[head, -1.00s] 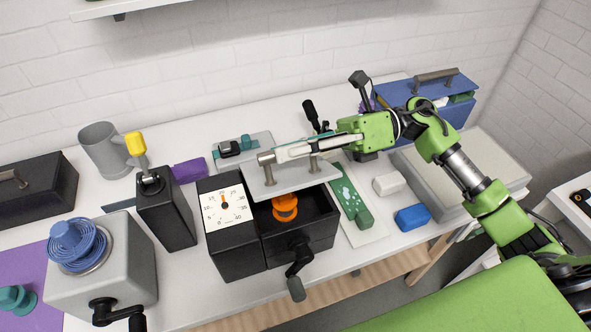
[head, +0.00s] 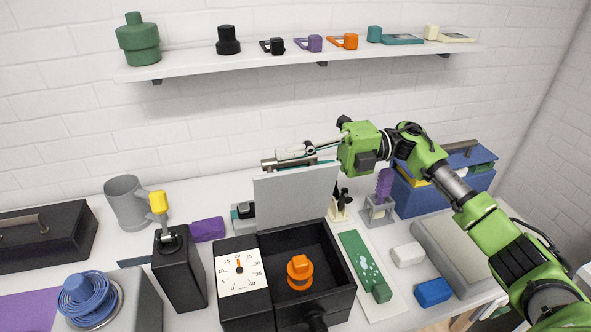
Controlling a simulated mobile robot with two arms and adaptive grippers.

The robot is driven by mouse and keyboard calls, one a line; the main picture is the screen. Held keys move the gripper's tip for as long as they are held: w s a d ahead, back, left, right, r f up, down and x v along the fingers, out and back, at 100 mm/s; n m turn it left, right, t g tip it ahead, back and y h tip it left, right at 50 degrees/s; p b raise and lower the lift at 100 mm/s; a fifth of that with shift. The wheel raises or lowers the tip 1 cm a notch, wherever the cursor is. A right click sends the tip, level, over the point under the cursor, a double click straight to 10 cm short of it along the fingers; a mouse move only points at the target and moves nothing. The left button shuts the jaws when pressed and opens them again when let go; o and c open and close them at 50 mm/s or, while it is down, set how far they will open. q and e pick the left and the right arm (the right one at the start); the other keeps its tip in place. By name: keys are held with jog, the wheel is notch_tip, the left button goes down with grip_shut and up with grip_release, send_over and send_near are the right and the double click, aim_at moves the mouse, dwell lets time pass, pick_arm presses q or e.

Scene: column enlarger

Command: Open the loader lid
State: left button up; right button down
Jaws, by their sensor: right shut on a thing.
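The loader is a black open-topped box (head: 345,292) with a white numbered dial (head: 240,277) on the block at its left. Its grey lid (head: 297,199) stands about upright at the back edge, and the box interior is exposed. An orange knob-like part (head: 300,272) sits inside. My right gripper (head: 290,155) is at the top of the lid, shut on the lid's metal handle bar (head: 272,164), which is partly hidden behind the lid. My left gripper is not in view.
A dark block with a yellow-tipped lever (head: 180,270) stands left of the loader. A green piece on a white board (head: 363,262), a white block (head: 408,254) and a blue block (head: 433,291) lie to the right. A shelf (head: 300,57) with several parts hangs above.

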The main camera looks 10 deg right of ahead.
jog(key=shift+w+m, duration=0.5)
jog(key=shift+w, duration=0.2)
jog(key=c, duration=2)
grip_release()
jog(key=shift+f, duration=0.1)
jog(key=shift+o, duration=0.2)
jog(key=d, duration=1.2)
jog(key=shift+w, duration=0.2)
